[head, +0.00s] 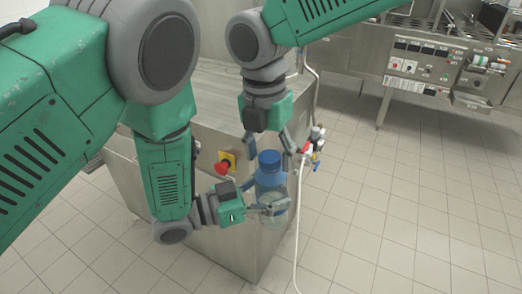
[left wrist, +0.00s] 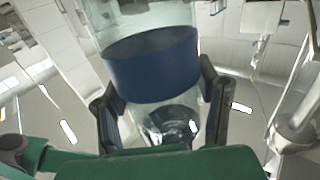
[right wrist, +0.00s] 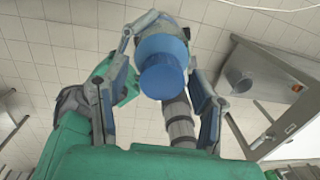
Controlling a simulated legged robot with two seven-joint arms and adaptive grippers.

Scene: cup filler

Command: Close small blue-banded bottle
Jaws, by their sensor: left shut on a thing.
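The clear bottle (head: 275,213) with a blue band (head: 270,179) stands upright in front of a steel cabinet. My left gripper (head: 270,205) is shut on its lower body. The left wrist view shows fingers on both sides, just below the band (left wrist: 152,65). A blue cap (head: 269,160) sits at the bottle's top; how firmly it is seated cannot be told. My right gripper (head: 275,148) points down from above, its fingers spread around the cap. The right wrist view shows the cap (right wrist: 162,76) between those fingers, with gaps at the sides.
The steel cabinet (head: 225,240) stands close behind my left gripper, with a red button (head: 222,168) on its side. Valves (head: 316,140) and a pale hose (head: 298,225) are just right of the bottle. Open tiled floor (head: 410,200) lies farther right.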

